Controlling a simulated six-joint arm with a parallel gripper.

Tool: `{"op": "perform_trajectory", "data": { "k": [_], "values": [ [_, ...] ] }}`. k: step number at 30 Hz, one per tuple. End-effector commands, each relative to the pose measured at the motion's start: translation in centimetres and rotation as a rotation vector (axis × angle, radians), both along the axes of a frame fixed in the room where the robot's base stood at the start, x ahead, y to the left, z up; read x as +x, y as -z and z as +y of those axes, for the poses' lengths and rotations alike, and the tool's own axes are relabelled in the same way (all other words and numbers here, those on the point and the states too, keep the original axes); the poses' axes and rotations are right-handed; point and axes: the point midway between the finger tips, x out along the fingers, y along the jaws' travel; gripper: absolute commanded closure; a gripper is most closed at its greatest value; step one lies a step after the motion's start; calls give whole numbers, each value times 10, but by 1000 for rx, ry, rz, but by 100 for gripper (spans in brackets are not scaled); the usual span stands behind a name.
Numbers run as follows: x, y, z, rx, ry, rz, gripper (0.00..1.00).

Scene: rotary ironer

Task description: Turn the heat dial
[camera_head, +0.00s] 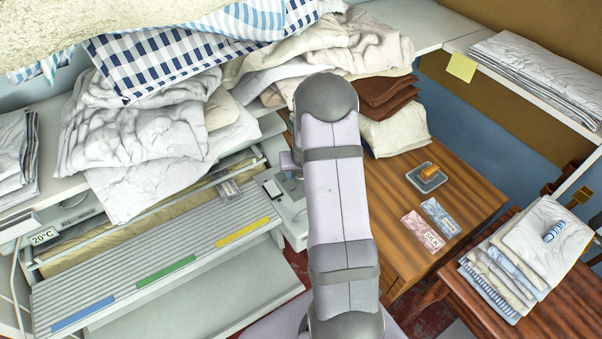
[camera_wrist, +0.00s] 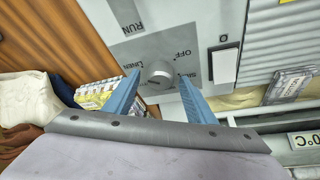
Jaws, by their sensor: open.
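The heat dial (camera_wrist: 159,74) is a round grey knob on a grey plate, in the middle of the wrist view. The plate has printed words around the knob, among them OFF and LINEN. My gripper (camera_wrist: 159,79) is open, with one blue finger on each side of the dial in the picture. I cannot tell whether the fingers touch it or how far off it is. In the head view the control box (camera_head: 294,218) shows beside my arm, and my arm hides the dial and most of my gripper.
A white rocker switch (camera_wrist: 223,66) is on the box to the right of the dial. The ironer's slatted board (camera_head: 160,275) is left of the box. The wooden table (camera_head: 455,190) holds folded cloths, cards and a small grey dish.

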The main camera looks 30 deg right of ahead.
Motion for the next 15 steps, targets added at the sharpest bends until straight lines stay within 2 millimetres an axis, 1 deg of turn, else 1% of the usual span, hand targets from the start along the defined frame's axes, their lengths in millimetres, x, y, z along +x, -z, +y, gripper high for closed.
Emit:
{"op": "perform_trajectory", "data": {
  "k": [5,15],
  "values": [
    [-4,-12,2,-1,0,-2,50],
    [-17,-46,8,-1,0,-3,50]
  ]
}}
